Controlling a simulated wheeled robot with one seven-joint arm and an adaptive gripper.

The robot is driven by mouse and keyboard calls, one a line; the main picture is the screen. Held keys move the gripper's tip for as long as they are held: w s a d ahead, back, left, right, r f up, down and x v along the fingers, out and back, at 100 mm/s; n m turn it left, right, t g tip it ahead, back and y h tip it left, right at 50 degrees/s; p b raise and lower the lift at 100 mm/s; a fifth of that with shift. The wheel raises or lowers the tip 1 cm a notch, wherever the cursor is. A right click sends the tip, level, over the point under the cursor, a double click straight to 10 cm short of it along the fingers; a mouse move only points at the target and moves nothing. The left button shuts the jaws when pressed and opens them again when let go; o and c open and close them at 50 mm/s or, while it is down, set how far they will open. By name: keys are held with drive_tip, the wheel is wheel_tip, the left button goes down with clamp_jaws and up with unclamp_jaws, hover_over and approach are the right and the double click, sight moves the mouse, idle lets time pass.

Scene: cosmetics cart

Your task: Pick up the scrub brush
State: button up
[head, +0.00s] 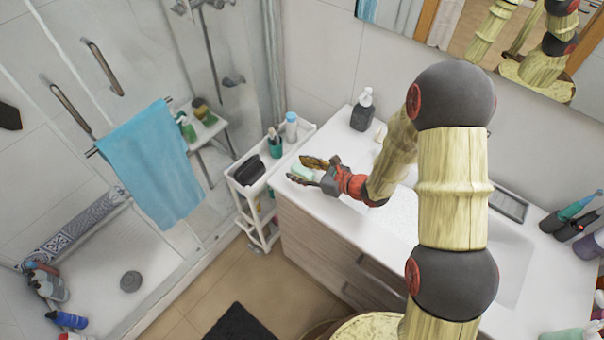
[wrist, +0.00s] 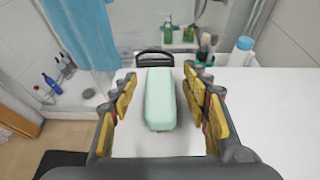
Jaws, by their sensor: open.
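A mint-green oblong block with rounded edges (wrist: 160,98) lies on the white counter; it is likely the scrub brush, though no bristles show. In the head view the same block (head: 302,172) is at the counter's left end, partly hidden by my fingers. My gripper (head: 313,171) is open around it. In the wrist view one finger is on each side of the block, with a visible gap on both sides. The fingertips of my gripper (wrist: 160,76) reach to about the block's far end.
A white cart (head: 240,188) stands left of the counter, holding a black case (head: 249,171), a green cup with brushes (head: 275,148) and a blue-capped bottle (head: 291,128). A dark soap dispenser (head: 362,110) stands at the back wall. The counter (wrist: 270,110) right of the block is clear.

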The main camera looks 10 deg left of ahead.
sight(300, 168)
drive_tip(key=shift+c, duration=1.4)
clamp_jaws()
drive_tip(key=shift+r, duration=0.1)
drive_tip(key=shift+r, duration=0.45)
wheel_tip(300, 168, up, 2)
drive_tip(key=shift+r+p, duration=0.1)
drive_tip(key=shift+p, duration=0.35)
drive_tip(key=s+d+r+p, duration=0.2)
drive_tip(key=s+d+r, duration=0.6)
drive_tip(key=s, duration=0.3)
drive_tip(key=shift+s+r, duration=0.15)
drive_tip(key=shift+r, duration=0.7)
